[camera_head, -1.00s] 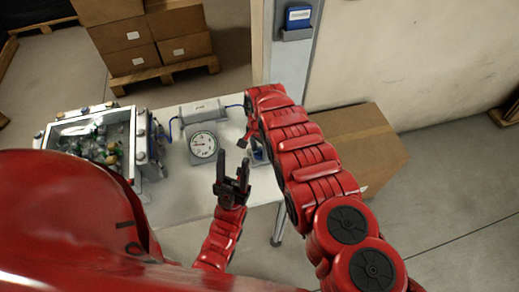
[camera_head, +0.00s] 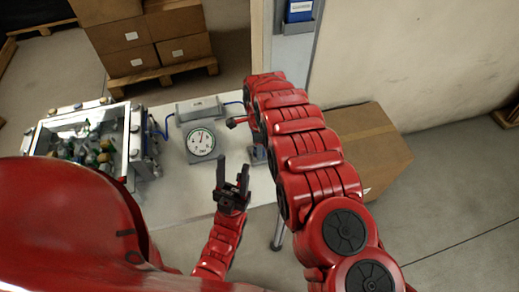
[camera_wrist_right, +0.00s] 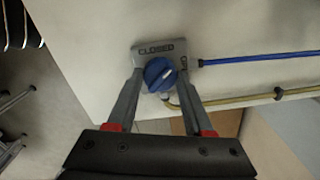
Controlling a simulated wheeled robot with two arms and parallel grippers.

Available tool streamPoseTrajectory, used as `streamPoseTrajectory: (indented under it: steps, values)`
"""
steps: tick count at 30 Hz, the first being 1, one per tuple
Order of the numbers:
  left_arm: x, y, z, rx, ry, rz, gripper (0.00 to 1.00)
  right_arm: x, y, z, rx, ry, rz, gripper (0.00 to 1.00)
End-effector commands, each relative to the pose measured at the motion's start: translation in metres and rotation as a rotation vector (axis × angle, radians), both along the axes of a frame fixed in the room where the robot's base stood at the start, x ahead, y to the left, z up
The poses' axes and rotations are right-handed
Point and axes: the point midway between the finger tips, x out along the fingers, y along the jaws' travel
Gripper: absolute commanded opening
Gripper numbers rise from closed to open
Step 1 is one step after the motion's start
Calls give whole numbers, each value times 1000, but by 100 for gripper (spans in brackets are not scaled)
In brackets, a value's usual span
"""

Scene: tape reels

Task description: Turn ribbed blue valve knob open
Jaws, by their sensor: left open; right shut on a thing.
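The ribbed blue valve knob (camera_wrist_right: 160,74) sits on a grey plate (camera_wrist_right: 150,50) marked CLOSED in the right wrist view. A pale mark on the knob slants toward the picture's upper right. My right gripper (camera_wrist_right: 161,78) has one finger on each side of the knob and is shut on it. In the head view my right arm hides the knob and right gripper. My left gripper (camera_head: 233,163) is open and empty, in front of the table near the gauge.
A round dial gauge (camera_head: 201,142) and a glass-topped box of small parts (camera_head: 130,146) stand on the white table (camera_head: 170,205). A blue hose (camera_wrist_right: 255,58) and a yellowish hose (camera_wrist_right: 240,99) run beside the knob. A cardboard box (camera_head: 370,140) stands right of the table.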

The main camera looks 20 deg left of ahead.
Motion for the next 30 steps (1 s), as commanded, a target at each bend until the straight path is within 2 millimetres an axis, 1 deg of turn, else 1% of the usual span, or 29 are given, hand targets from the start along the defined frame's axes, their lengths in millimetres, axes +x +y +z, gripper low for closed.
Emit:
streamPoseTrajectory:
  steps: [1,6,18,24,30]
  values:
    - [0,0,-3,0,0,0,50,1,1,0,3,-4,-41,0]
    - [0,0,-7,0,0,0,50,1,1,0,3,-4,-203,0]
    - [0,0,-10,0,0,0,50,0,1,1,2,-3,-541,0]
    - [0,0,-10,0,0,0,50,0,0,1,0,-2,-653,0]
    - [0,0,-10,0,0,0,50,0,0,1,1,-2,-717,0]
